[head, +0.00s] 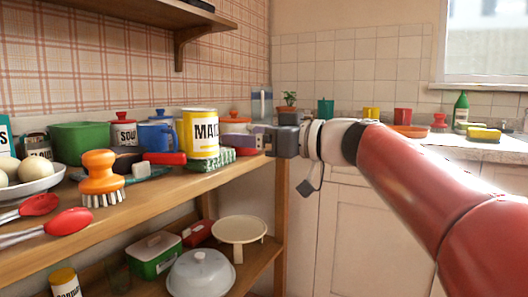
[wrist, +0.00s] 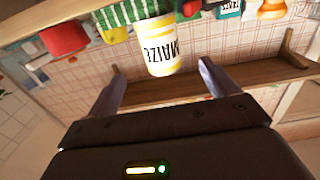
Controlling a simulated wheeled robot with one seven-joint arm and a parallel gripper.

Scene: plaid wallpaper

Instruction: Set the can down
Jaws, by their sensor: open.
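A yellow and white can with dark lettering (head: 200,135) stands upright on a green checked cloth or pad (head: 212,160) on the upper shelf. In the wrist view, which is upside down, the can (wrist: 158,48) reads MAIZE and its base meets the green striped pad (wrist: 130,12). My gripper (head: 252,141) is to the right of the can in the head view. In the wrist view its two fingers (wrist: 161,70) are spread, with the can ahead between their tips. The fingers look clear of the can, though the exact gap is hard to judge.
The wooden upper shelf (head: 150,205) is crowded: a red-handled item (head: 165,158), an orange brush (head: 100,172), a blue pot (head: 157,136) and a green bin (head: 82,139) stand near the can. A lower shelf holds a cake stand (head: 238,230).

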